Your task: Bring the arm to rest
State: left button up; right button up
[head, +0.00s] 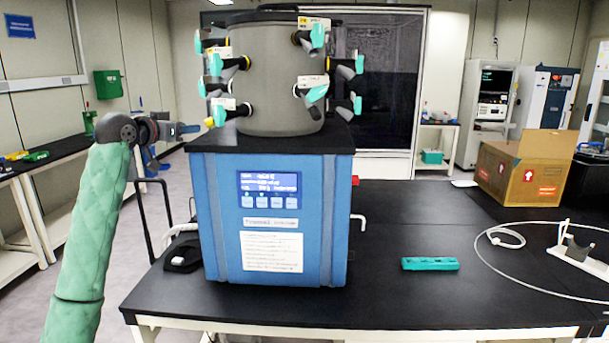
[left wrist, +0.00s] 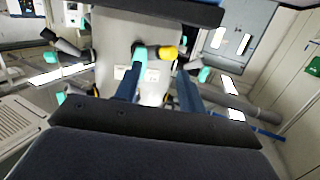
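My left arm rises at the left of the head view, in a green sleeve. My right gripper is in neither view.
The blue freeze dryer body (head: 222,240) stands on the black table (head: 440,310). A teal rack (head: 430,263) lies on the table to its right. A cardboard box (head: 522,172) and a looped white tube (head: 483,258) are farther right. Open floor lies left of the table.

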pick_arm(q)
jog(key=s+d+f+n+g+y, duration=0.1)
jog(key=s+d+f+g+y, duration=0.35)
jog(key=f, duration=1.15)
jog(key=s+d+f+n+t, duration=0.15)
jog(key=s+f, duration=0.55)
jog(key=f, duration=0.9)
jog(key=s+d+f+g+y, duration=0.25)
jog(key=s+d+f, duration=0.2)
jog(key=f, duration=1.15)
jog(key=s+d+f+g+h, duration=0.1)
jog(key=s+d+f+g, duration=0.15)
jog(key=s+f, duration=0.75)
jog(key=s+d+f+g, duration=0.2)
jog(key=s+d+f, duration=0.1)
jog(key=s+f, duration=0.75)
jog(key=s+f+g, duration=0.1)
jog(key=s+f, duration=0.3)
jog(key=s, duration=0.3)
jog(key=s+d+f+g, duration=0.1)
jog(key=s+f, duration=0.3)
jog(key=s, duration=0.3)
jog(key=s+d+f+g, duration=0.1)
jog(key=s+f, duration=0.3)
jog(key=s, duration=0.3)
jog(key=shift+s+f+g+h, duration=0.2)
jog(key=shift+s+g+h, duration=0.1)
jog(key=shift+s+g, duration=0.1)
jog(key=shift+d+n, duration=0.1)
jog(key=shift+n, duration=0.15)
